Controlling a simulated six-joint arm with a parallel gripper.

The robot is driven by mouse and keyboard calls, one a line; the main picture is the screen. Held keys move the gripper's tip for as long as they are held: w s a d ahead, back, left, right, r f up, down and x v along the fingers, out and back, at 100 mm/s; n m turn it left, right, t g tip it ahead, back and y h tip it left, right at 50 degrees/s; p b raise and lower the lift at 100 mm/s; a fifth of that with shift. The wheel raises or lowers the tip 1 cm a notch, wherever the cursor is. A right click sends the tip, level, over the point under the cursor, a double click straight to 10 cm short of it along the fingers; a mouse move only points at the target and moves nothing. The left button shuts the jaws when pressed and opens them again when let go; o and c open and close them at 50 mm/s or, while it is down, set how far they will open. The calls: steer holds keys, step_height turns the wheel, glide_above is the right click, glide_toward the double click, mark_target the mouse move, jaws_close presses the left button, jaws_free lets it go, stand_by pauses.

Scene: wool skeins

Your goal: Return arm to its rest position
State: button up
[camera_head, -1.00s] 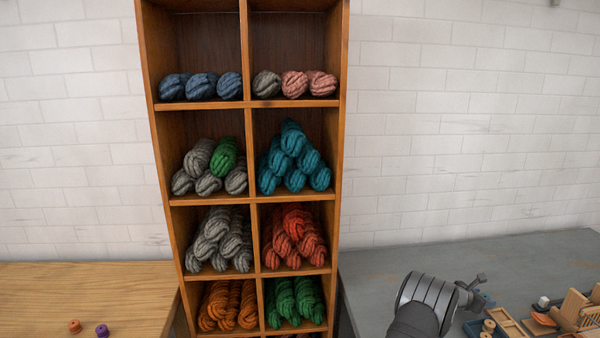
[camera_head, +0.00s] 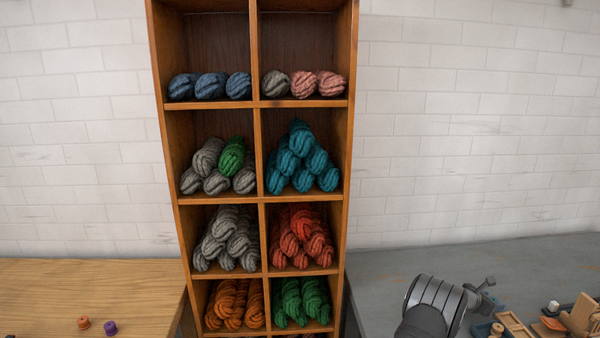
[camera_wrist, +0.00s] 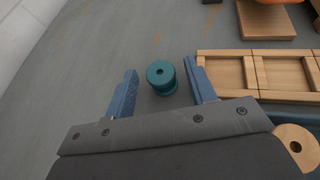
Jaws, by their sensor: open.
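My arm stands at the lower right of the head view, over the grey table (camera_head: 400,262). My gripper (camera_wrist: 161,80) shows in the wrist view with its two blue fingers apart. A teal spool (camera_wrist: 161,76) is seen between the fingers in that view, nearer the right one. It appears to stand on the grey table below, and the fingers do not visibly grip it. The gripper's fingertips in the head view are small and partly hidden behind the wrist.
A wooden tray (camera_wrist: 228,62) lies right of the fingers, with a wooden block (camera_wrist: 265,20) beyond. The shelf (camera_head: 257,150) holds wool skeins, including one green skein (camera_head: 231,157) among grey ones. An orange spool (camera_head: 83,323) and purple spool (camera_head: 110,328) stand on the left table.

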steer(key=v, duration=1)
steer(key=shift+s+a, duration=0.1)
steer(key=shift+a, duration=0.05)
steer(key=x, duration=1.1)
steer(key=shift+d+f, duration=0.15)
steer(key=shift+d, duration=0.2)
step_height(320, 180, up, 4)
steer(key=shift+d+r, duration=0.1)
steer(key=s+d+r, duration=0.2)
steer(key=s+r, duration=0.5)
steer(key=s, duration=0.5)
steer(key=w+a+r+n+t+y, duration=0.1)
steer(key=w+a, duration=0.5)
steer(key=a, duration=0.3)
steer(key=w+a+n+t, duration=0.2)
steer(key=w+a, duration=0.5)
steer(key=a, duration=0.3)
steer(key=w+a+r+n+t+y, duration=0.1)
steer(key=w+a, duration=0.1)
steer(key=a, duration=0.9)
steer(key=w+a+r+n+t+y, duration=0.1)
steer(key=w+a+n+t, duration=0.1)
steer(key=a, duration=1)
steer(key=shift+w, duration=0.7)
